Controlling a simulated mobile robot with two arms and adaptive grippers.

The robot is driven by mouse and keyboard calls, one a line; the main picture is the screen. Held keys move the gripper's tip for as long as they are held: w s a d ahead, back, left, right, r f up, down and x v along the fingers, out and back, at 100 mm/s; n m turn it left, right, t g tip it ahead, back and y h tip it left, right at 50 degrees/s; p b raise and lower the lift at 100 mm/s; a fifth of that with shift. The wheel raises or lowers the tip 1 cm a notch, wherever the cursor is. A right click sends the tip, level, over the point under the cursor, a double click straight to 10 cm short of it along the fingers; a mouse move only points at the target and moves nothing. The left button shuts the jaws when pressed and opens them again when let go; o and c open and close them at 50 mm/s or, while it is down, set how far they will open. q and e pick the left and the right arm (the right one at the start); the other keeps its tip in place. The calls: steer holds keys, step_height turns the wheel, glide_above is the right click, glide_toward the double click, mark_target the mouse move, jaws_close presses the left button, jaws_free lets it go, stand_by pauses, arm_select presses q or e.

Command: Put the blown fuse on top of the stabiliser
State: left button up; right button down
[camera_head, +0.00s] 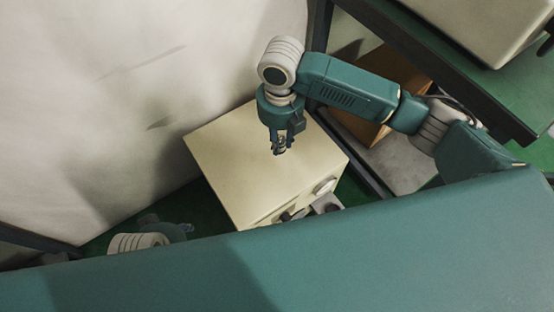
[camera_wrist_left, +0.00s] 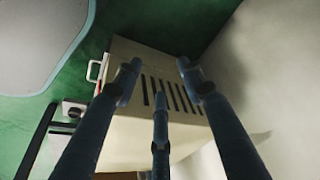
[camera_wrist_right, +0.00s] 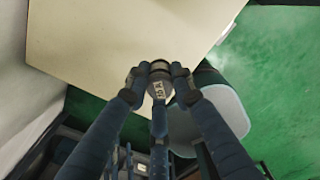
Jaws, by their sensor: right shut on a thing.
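The stabiliser (camera_head: 235,150) is a cream box on the green floor, with knobs on its front. Its slotted side shows in the left wrist view (camera_wrist_left: 140,58), and its top in the right wrist view (camera_wrist_right: 115,35). My right gripper (camera_head: 281,146) points down over the stabiliser's top in the head view. It is shut on the fuse (camera_wrist_right: 159,88), a small grey cylinder with a marked end. I cannot tell whether the fuse touches the top. My left gripper (camera_wrist_left: 158,75) is open and empty, facing the slotted side; in the head view it is partly hidden.
A pale wall (camera_head: 110,90) stands left of the stabiliser. A dark-framed green shelf (camera_head: 510,85) with a cream box (camera_head: 475,20) is at upper right. A brown carton (camera_head: 355,120) sits below it. The stabiliser's visible top is otherwise clear.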

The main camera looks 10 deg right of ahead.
step_height(320, 180, down, 11)
steer(key=b, duration=0.2)
steer(key=shift+f+b, duration=0.2)
steer(key=shift+b, duration=0.2)
arm_select(q)
steer(key=v, duration=0.3)
steer(key=shift+s+a+r, duration=0.1)
steer(key=shift+s+r, duration=0.1)
steer(key=shift+r, duration=0.15)
arm_select(e)
steer(key=shift+f, duration=0.1)
steer(key=shift+f, duration=0.1)
steer(key=c, duration=1.5)
jaws_free()
